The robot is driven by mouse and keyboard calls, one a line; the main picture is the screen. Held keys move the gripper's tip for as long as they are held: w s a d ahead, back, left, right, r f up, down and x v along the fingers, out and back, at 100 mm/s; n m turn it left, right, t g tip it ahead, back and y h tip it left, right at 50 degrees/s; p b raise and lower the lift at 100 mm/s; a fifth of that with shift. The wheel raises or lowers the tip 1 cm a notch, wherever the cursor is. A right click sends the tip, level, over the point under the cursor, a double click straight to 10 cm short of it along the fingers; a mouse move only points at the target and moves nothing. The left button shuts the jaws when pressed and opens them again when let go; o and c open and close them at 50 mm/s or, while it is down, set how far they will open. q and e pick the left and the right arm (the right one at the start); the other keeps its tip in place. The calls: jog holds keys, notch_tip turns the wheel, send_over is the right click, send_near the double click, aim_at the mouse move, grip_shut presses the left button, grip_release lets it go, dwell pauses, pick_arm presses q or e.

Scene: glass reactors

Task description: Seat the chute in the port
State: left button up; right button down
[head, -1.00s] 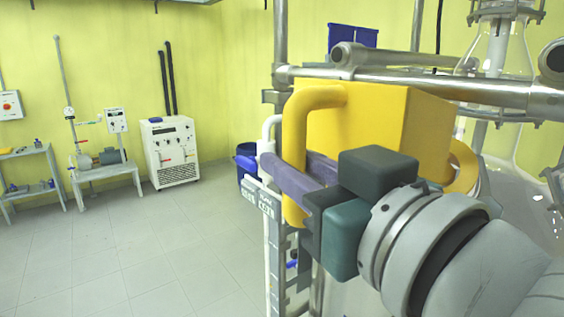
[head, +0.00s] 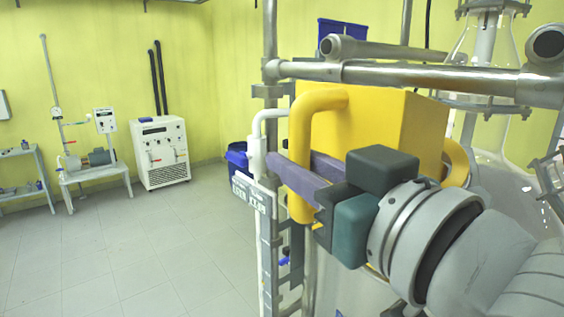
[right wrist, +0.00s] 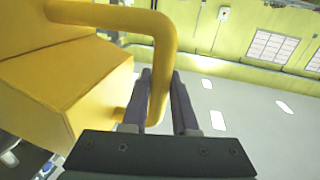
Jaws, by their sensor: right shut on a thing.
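The chute is a yellow box (head: 400,120) with a bent tube handle (head: 301,150) on its left side. It sits behind and below a metal rail in the head view, with its lower part hidden by my arm. My right gripper (head: 285,172) is shut on the handle, its purple fingers on either side of it. The right wrist view shows the box (right wrist: 75,85) at left and the handle (right wrist: 163,45) passing between the fingers (right wrist: 161,95). I cannot make out the port in either view. My left gripper is not in view.
A metal rail (head: 430,75) crosses just in front of the chute, joined to an upright post (head: 270,120). A large glass vessel (head: 510,150) stands at the right. A white cabinet (head: 160,155) and a bench (head: 95,172) stand far left. The floor between is clear.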

jog(key=shift+w+d+f+b, duration=0.3)
jog(key=shift+w+d+f, duration=0.05)
jog(key=shift+d, duration=0.1)
dwell(0.3)
jog(key=c, duration=0.8)
grip_release()
jog(key=shift+c, duration=0.2)
jog(key=shift+f, duration=0.1)
jog(key=shift+s+d+f+p, duration=0.2)
jog(key=shift+s+d, duration=0.2)
jog(key=shift+s, duration=0.25)
jog(key=shift+s+d+f+p, duration=0.2)
jog(key=shift+s+d, duration=0.2)
jog(key=shift+s, duration=0.2)
jog(key=p+v, duration=0.2)
jog(key=v, duration=0.5)
